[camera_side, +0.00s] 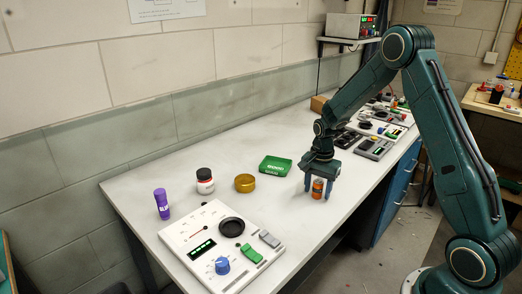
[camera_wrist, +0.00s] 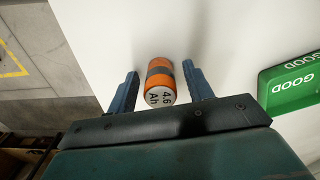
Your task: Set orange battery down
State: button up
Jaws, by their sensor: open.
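The orange battery (camera_side: 318,189) stands upright on the white bench near its front edge. It has an orange body with a grey band, and its light end reads "4.6 Ah" in the wrist view (camera_wrist: 160,82). My gripper (camera_side: 318,188) points down over it with one finger on each side. In the wrist view my gripper (camera_wrist: 162,88) is open, with a visible gap between each blue finger and the battery.
A green tray (camera_side: 275,166) marked GOOD lies beside the battery. Dark devices (camera_side: 375,148) lie behind my gripper.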

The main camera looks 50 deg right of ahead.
aim_at(318, 182)
notch_tip(318, 182, up, 12)
jog(key=shift+f, duration=0.1)
jog(key=shift+r, duration=0.25)
dwell(0.4)
dwell(0.5)
jog(key=s+a+r+n+t, duration=0.3)
jog(key=s+a+r+n, duration=0.4)
jog(key=s+a+r, duration=0.3)
jog(key=s+a+r+n+t, duration=0.1)
jog(key=s+a+n, duration=0.2)
jog(key=s, duration=0.3)
jog(key=s+a+r+n+t, duration=0.1)
jog(key=s+a+n, duration=0.3)
jog(key=s+n, duration=0.2)
jog(key=shift+s+r+t, duration=0.15)
jog(key=shift+s+t, duration=0.15)
jog(key=shift+s, duration=0.3)
